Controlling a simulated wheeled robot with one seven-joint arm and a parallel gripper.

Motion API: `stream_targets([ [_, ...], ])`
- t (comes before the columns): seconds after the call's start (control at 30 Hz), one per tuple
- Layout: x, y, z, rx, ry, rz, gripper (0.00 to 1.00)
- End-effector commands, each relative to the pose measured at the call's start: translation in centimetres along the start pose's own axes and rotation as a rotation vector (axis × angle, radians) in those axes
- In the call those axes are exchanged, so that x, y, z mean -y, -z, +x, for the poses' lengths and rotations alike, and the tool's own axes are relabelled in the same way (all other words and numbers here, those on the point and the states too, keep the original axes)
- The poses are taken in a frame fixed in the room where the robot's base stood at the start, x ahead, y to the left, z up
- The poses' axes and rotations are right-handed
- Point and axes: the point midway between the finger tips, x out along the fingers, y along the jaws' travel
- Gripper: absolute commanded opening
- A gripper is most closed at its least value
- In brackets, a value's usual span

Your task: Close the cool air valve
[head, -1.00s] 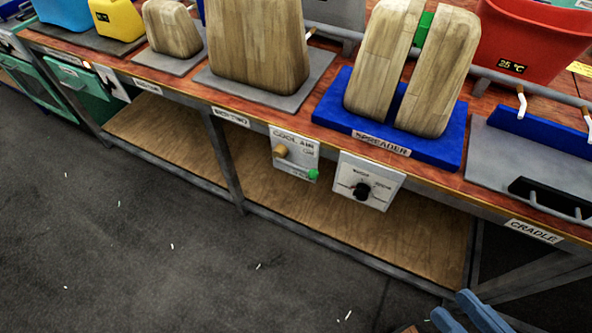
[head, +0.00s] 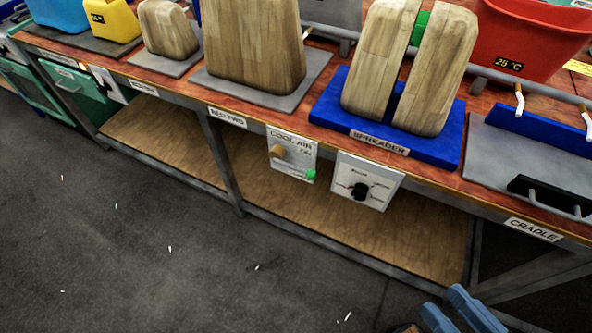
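The cool air panel (head: 306,150) is a white box labelled COOL AIR, mounted under the front edge of the bench. A tan, brass-like valve knob (head: 277,152) sticks out of its left side. A green light or button (head: 311,174) is at its lower right corner. The small markings are too blurred to read, so I cannot tell the valve's setting. My gripper (head: 444,299) shows at the bottom right edge as two blue fingers with a gap between them. It is empty, and well to the right of and below the panel in the picture.
A second white box with a black dial (head: 360,190) hangs just right of the panel. Above, wooden blocks (head: 432,80) stand on the blue spreader base (head: 335,112). A wooden lower shelf (head: 300,215) and metal legs (head: 222,165) lie below.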

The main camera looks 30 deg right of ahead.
Motion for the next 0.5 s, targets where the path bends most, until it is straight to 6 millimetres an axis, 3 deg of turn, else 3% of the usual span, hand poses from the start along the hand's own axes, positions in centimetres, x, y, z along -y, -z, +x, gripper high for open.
stream_targets([
  [0.03, -0.1, -1.9, 1.5, -0.019, -0.002, 0.045, 0.37],
  [0.2, -0.1, -7.3, 7.4, -0.092, 0.000, 0.279, 0.37],
  [0.5, -0.2, -14.3, 19.9, -0.221, 0.042, 0.709, 0.37],
])
